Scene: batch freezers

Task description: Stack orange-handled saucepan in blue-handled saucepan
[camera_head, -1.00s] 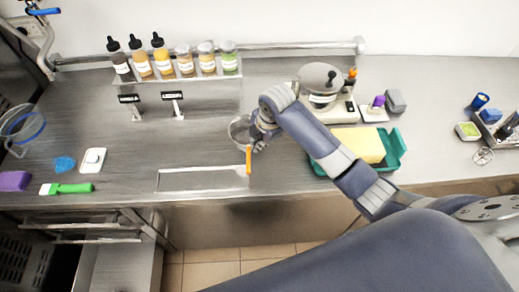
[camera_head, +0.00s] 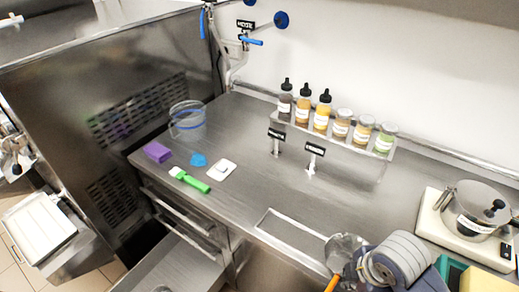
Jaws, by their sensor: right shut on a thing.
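The orange-handled saucepan, a small shiny steel pan (camera_head: 343,247), is at the bottom of the head view, right of centre. Its orange handle (camera_head: 332,284) points down toward the bottom edge. My right gripper (camera_head: 359,268) is shut on this pan, and my own wrist hides part of both. I cannot tell how high the pan is above the counter. I cannot make out a blue-handled saucepan. My left gripper is not in view.
A clear jug with a blue band (camera_head: 187,122), a purple block (camera_head: 157,152) and a green-handled tool (camera_head: 192,181) are on the counter's left. A bottle rack (camera_head: 335,140) stands at the back. A steel pot (camera_head: 472,212) sits at right. The middle counter is clear.

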